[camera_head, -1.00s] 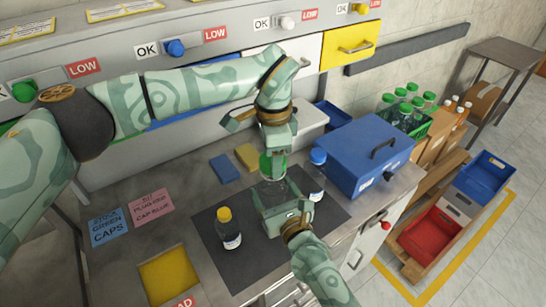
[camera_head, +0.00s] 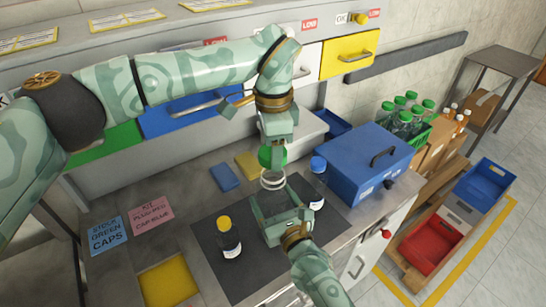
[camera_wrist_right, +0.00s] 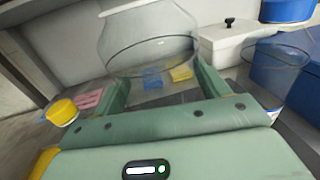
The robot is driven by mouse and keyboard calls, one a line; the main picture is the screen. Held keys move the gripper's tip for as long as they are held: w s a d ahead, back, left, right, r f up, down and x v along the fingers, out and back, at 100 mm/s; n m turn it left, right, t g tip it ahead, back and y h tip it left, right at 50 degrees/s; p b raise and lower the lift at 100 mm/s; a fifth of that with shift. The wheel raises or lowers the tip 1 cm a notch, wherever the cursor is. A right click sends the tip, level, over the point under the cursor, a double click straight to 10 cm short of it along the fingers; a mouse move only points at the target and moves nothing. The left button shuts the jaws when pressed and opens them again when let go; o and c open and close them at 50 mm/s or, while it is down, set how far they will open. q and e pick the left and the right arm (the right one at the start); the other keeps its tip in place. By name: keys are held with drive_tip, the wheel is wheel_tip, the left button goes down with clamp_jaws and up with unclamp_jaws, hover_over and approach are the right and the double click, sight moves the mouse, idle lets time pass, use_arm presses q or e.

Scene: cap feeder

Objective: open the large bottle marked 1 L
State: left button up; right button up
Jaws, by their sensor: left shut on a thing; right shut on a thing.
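The large clear bottle (camera_head: 272,182) stands upright on the dark mat. No 1 L mark can be read on it. My right gripper (camera_head: 283,218) is shut around its body from the front. In the right wrist view the clear bottle (camera_wrist_right: 150,45) rises between the fingers, its top cut off. My left gripper (camera_head: 275,143) points down and is shut on the green cap (camera_head: 271,157). The cap is directly over the bottle's neck and looks lifted just clear of the rim, though the gap is small. The fingers hide part of the cap.
A bottle with a yellow cap (camera_head: 229,238) stands to the left, a bottle with a blue cap (camera_head: 318,175) close on the right. A blue box (camera_head: 362,160) stands further right. Blue (camera_head: 224,177) and yellow (camera_head: 248,163) pads lie behind.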

use_arm(q)
drive_tip(key=shift+r, duration=0.35)
use_arm(e)
drive_tip(key=o, duration=2)
drive_tip(key=shift+c, duration=0.2)
use_arm(q)
drive_tip(key=shift+r+p, duration=0.5)
drive_tip(key=shift+r, duration=0.05)
use_arm(e)
drive_tip(key=v, duration=1.2)
